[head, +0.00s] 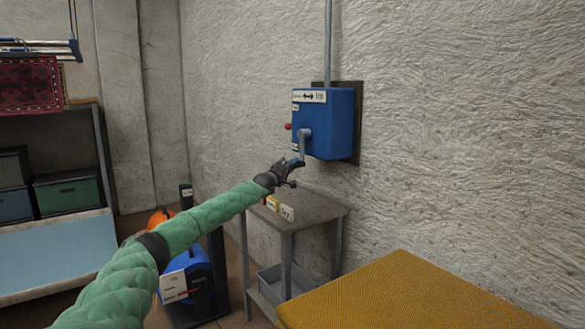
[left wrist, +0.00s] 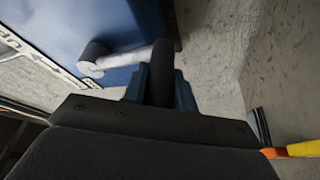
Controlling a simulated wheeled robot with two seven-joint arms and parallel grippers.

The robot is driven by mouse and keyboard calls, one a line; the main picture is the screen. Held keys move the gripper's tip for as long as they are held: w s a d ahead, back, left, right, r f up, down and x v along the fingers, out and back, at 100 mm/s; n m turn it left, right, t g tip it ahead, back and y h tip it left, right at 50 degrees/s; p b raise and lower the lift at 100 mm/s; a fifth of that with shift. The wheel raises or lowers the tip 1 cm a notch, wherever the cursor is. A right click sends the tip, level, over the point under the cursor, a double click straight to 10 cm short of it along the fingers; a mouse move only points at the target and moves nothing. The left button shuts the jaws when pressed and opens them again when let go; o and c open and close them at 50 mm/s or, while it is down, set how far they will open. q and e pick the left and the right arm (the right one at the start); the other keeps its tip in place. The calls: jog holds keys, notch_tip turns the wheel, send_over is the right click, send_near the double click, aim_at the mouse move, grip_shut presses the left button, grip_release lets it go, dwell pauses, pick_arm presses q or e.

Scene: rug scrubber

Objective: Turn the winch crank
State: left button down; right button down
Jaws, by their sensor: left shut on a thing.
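The winch is a blue box (head: 335,125) on a dark plate on the wall, with a white label on top of its face. Its grey crank (head: 303,140) hangs from the front of the box, the arm pointing down. My left gripper (head: 290,170) is at the lower end of the crank. In the left wrist view the crank arm (left wrist: 130,60) runs from its hub to a dark handle (left wrist: 163,72), and my left gripper (left wrist: 160,85) is shut on that handle between its blue-grey fingers. My right gripper is not in view.
A small grey table (head: 310,205) with a yellow item and white tags stands below the winch. A mustard padded surface (head: 400,295) fills the lower right. Blue and orange machines (head: 190,270) stand on the floor. A shelf with bins (head: 68,190) and a hanging red rug (head: 30,84) are at left.

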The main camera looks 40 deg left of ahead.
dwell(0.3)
pick_arm(q)
jog(key=c, duration=1.1)
grip_release()
jog(key=shift+a+f, duration=0.1)
jog(key=s, duration=0.2)
jog(key=s+f+b, duration=0.1)
jog(key=s, duration=0.4)
jog(key=shift+s+f, duration=0.2)
jog(key=shift+s, duration=0.1)
